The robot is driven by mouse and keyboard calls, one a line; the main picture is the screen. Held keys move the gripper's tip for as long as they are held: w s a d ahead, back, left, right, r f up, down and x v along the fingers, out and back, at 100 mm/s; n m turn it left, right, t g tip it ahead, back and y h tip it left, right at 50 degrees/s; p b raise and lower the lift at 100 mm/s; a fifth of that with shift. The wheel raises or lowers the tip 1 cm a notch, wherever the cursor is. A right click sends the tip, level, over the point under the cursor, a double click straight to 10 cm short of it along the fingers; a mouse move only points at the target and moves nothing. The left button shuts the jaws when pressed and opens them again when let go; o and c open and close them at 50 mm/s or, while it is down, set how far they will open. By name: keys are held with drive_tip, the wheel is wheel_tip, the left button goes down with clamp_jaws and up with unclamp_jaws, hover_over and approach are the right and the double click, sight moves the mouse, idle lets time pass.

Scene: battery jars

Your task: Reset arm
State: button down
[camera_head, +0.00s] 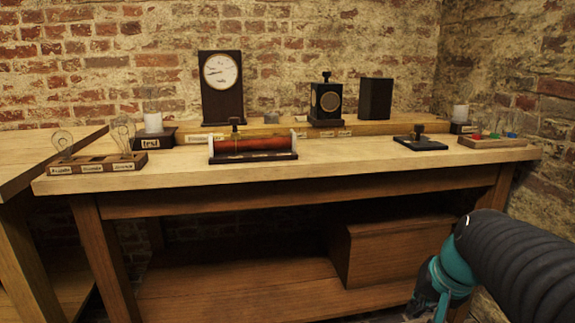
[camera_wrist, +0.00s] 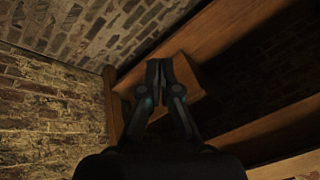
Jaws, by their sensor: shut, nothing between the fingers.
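My arm comes in at the lower right of the head view, low in front of the right end of the wooden workbench (camera_head: 300,180). My gripper (camera_wrist: 158,64) shows in the middle of the wrist view, its two fingers close together at the tips with nothing between them. In the head view the gripper's end is mostly cut off by the bottom edge. In the wrist view the bench's wooden edge (camera_wrist: 215,35) lies behind the fingers. The gripper appears apart from the bench, though the exact gap cannot be told.
The bench top holds a dial instrument (camera_head: 220,75), a red coil (camera_head: 252,145), a bulb rack (camera_head: 97,165), a telegraph-like key (camera_head: 420,142) and a tray with coloured pieces (camera_head: 492,141). A wooden box (camera_head: 395,250) stands on the lower shelf. Brick walls (camera_head: 500,60) close the back and right.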

drive_tip(key=s+a+r+n+t+h+p, duration=0.1)
drive_tip(key=s+a+r+n+p, duration=0.4)
drive_tip(key=s+a, duration=0.3)
drive_tip(key=s, duration=0.2)
drive_tip(key=shift+s+r+n, duration=0.15)
drive_tip(key=shift+s+n, duration=0.2)
drive_tip(key=shift+n, duration=0.05)
